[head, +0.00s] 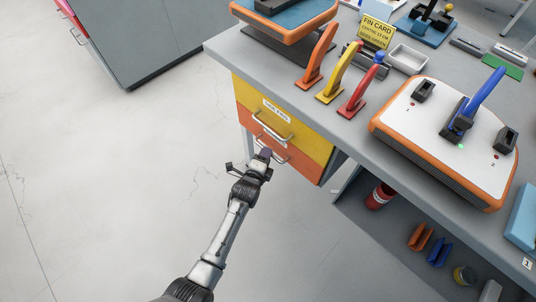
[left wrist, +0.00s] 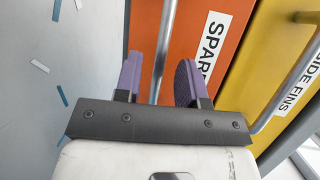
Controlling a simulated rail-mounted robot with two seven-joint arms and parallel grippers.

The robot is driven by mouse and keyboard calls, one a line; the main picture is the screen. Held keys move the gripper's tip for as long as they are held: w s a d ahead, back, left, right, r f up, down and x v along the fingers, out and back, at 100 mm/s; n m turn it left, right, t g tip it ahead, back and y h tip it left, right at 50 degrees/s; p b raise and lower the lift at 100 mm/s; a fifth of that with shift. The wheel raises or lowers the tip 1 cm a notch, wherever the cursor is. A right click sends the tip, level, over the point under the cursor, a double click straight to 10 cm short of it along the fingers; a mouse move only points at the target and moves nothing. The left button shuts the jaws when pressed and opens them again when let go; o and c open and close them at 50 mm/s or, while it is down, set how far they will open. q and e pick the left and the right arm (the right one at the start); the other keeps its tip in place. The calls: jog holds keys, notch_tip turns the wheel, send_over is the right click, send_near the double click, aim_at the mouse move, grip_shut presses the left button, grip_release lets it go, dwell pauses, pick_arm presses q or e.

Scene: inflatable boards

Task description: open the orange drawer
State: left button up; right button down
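The orange drawer (head: 303,163) sits below the yellow drawer (head: 305,133) under the workbench and looks flush with it. It also shows in the left wrist view (left wrist: 202,20), with a white label starting "SPAR". My left gripper (head: 264,155) is at the orange drawer's lower metal handle. In the left wrist view its two purple fingers (left wrist: 159,80) are apart, with the orange drawer's handle bar (left wrist: 164,45) running between them. I see a gap beside the bar, so the fingers are not closed on it. My right gripper is not in view.
The yellow drawer's handle (left wrist: 290,80) is close to the right of my left gripper in the wrist view. The workbench (head: 245,50) carries colored fins (head: 340,75) and an orange-rimmed board (head: 420,125). The floor (head: 110,170) left of the drawers is clear.

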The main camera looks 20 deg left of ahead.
pick_arm(q)
jog(key=shift+w+f+b, duration=0.25)
jog(key=shift+w+b, duration=0.25)
jog(key=shift+w, duration=0.8)
grip_shut()
